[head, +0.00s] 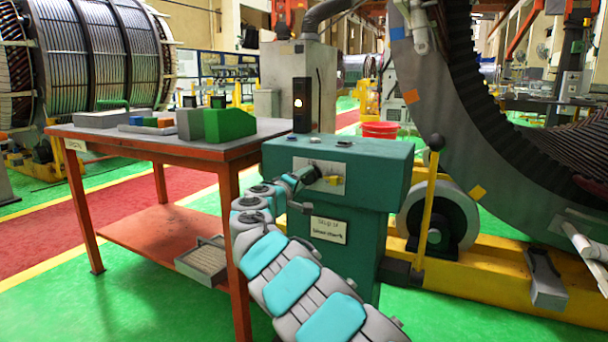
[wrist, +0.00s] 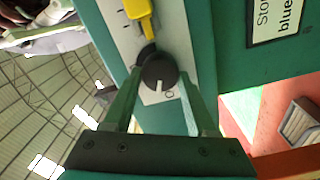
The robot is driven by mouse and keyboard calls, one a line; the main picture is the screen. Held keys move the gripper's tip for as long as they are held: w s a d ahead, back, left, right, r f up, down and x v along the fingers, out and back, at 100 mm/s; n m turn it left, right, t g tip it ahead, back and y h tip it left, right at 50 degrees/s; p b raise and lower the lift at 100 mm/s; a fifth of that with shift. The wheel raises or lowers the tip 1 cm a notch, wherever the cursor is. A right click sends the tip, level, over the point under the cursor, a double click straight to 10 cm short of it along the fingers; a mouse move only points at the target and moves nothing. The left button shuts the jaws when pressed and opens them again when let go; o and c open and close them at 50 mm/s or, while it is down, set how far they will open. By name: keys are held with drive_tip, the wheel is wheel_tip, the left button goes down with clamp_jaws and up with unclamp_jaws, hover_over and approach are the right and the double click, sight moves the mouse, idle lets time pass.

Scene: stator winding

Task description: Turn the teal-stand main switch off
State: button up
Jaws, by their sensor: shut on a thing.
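The teal stand (head: 345,160) is beside the orange table, with a pale switch plate on its front that also shows in the wrist view (wrist: 121,26). On the plate is a round black knob (wrist: 158,70) with a white pointer line; the line points toward the lower plate edge, near a partly hidden mark. My gripper (wrist: 160,80) has its two green fingers shut on the knob, one on each side. In the head view my gripper (head: 306,176) is at the plate and hides the knob. A yellow handle (wrist: 138,18) is on the plate beside the knob.
The orange table (head: 215,150) on the left carries a green block (head: 230,124) and small parts. A dark box with a lit lamp (head: 298,102) stands behind the stand. A yellow lever (head: 430,210) and the large stator ring (head: 470,130) are on the right.

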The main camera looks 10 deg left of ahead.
drive_tip(key=shift+a+n+p, duration=0.1)
drive_tip(key=shift+n+p, duration=1.15)
drive_tip(key=shift+n, duration=0.95)
drive_tip(key=o, duration=1.4)
drive_tip(key=shift+f, duration=0.1)
drive_tip(key=shift+c, duration=0.2)
drive_tip(key=v, duration=0.7)
drive_tip(key=shift+s+b, duration=0.4)
drive_tip(key=shift+a, duration=0.1)
